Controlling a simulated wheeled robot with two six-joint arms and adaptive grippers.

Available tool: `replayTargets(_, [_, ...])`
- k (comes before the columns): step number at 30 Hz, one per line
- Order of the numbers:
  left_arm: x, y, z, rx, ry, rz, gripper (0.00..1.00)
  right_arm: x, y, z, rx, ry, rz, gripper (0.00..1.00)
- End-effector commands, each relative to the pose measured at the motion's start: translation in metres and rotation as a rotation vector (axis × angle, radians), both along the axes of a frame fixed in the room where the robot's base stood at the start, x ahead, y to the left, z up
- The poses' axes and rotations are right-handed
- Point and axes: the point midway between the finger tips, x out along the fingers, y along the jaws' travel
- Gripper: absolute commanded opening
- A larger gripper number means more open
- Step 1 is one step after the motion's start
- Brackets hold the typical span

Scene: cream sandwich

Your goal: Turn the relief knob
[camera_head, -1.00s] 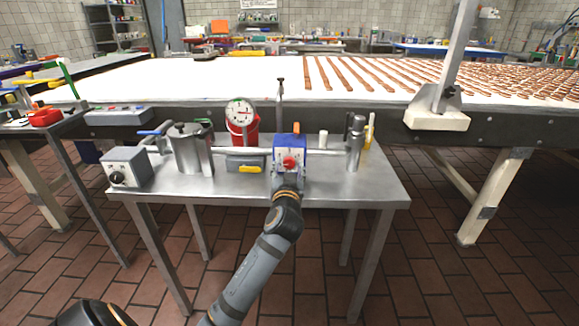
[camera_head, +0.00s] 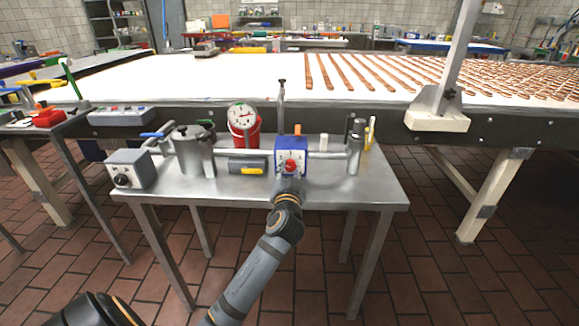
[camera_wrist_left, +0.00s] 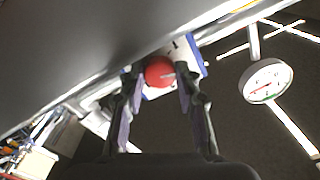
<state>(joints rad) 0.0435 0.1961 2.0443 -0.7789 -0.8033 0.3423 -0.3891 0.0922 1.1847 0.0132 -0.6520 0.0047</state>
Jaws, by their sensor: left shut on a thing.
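The red relief knob (camera_head: 290,166) sits on the front of a blue and white box (camera_head: 291,145) on the metal table. My left gripper (camera_head: 289,180) reaches it from the front and partly covers it. In the left wrist view, the knob (camera_wrist_left: 158,71) lies between the two fingers of my left gripper (camera_wrist_left: 158,78), which are shut on its sides. A round white gauge (camera_head: 242,117) stands left of the box and also shows in the left wrist view (camera_wrist_left: 267,80). My right gripper is not in view.
The small metal table (camera_head: 350,190) also carries a metal pot (camera_head: 194,150), a grey dial box (camera_head: 130,169), a pipe and a metal cylinder (camera_head: 355,145) at the right. A long white conveyor (camera_head: 220,85) with brown strips runs behind.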

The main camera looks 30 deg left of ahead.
Motion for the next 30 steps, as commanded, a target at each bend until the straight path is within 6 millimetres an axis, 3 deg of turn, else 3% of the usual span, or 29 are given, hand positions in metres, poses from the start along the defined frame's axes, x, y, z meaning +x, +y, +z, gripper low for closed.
replayTargets(12, [0.0, 0.0, 0.002, 0.173, 0.103, -0.002, 0.01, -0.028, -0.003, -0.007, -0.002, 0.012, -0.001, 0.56])
replayTargets(29, [0.0, 0.0, 0.002, 0.201, 0.118, -0.001, 0.01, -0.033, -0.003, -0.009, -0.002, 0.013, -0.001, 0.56])
replayTargets(30, [0.0, 0.0, 0.002, 0.201, 0.118, -0.001, 0.38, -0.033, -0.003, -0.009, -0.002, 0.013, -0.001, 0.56])
